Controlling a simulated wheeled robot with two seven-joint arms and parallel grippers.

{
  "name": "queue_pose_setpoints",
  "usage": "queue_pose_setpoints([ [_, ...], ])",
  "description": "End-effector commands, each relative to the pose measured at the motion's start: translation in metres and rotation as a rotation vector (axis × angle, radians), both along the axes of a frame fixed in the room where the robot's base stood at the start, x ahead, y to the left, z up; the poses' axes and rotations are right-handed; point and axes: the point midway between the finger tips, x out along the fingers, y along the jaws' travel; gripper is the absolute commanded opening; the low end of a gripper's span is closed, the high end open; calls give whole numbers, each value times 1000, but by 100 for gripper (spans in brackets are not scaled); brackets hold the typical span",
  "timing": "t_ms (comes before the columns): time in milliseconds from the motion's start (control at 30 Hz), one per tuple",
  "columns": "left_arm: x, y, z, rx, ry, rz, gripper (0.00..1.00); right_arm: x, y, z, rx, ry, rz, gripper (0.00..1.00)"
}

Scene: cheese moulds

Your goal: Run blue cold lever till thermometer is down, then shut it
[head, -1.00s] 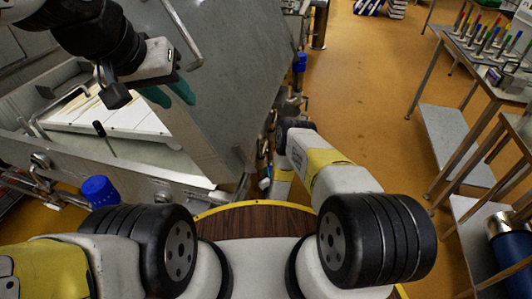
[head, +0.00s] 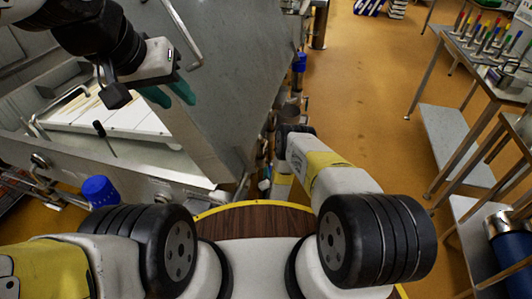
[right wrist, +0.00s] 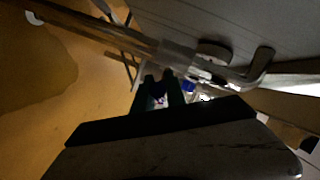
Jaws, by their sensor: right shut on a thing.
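My left gripper (head: 176,95) hangs over the right side of the vat in the head view, its two teal fingers apart and empty. My right arm reaches down beside the vat in the head view, and its gripper is hidden there. In the right wrist view my right gripper (right wrist: 160,92) is shut on a small, dark bluish thing, apparently the blue cold lever (right wrist: 159,99), below metal pipes. The lever's angle is too dark to tell. A black-topped stem (head: 99,129) stands at the vat's near edge; whether it is the thermometer I cannot tell, and no reading is legible.
The steel vat (head: 150,182) fills the left. Metal pipes (right wrist: 130,38) run close above my right gripper. Steel tables (head: 455,140) stand right, with open floor (head: 370,110) between.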

Motion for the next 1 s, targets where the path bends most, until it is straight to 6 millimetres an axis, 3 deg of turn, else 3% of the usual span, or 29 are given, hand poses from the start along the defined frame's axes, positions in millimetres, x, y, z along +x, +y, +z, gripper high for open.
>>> queue_pose_setpoints([
  [300,0,0,0,0,0,0,36,2,-2,-13,-56,-170,-3,0],
  [700,0,0,0,0,0,0,36,2,-2,-13,-64,-193,-3,0],
  [733,0,0,0,0,0,0,36,2,-2,-13,-64,-193,-3,22],
  [800,0,0,0,0,0,0,36,2,-2,-13,-64,-193,-3,36],
  [1000,0,0,0,0,0,0,36,2,-1,-13,-63,-193,-1,38],
])
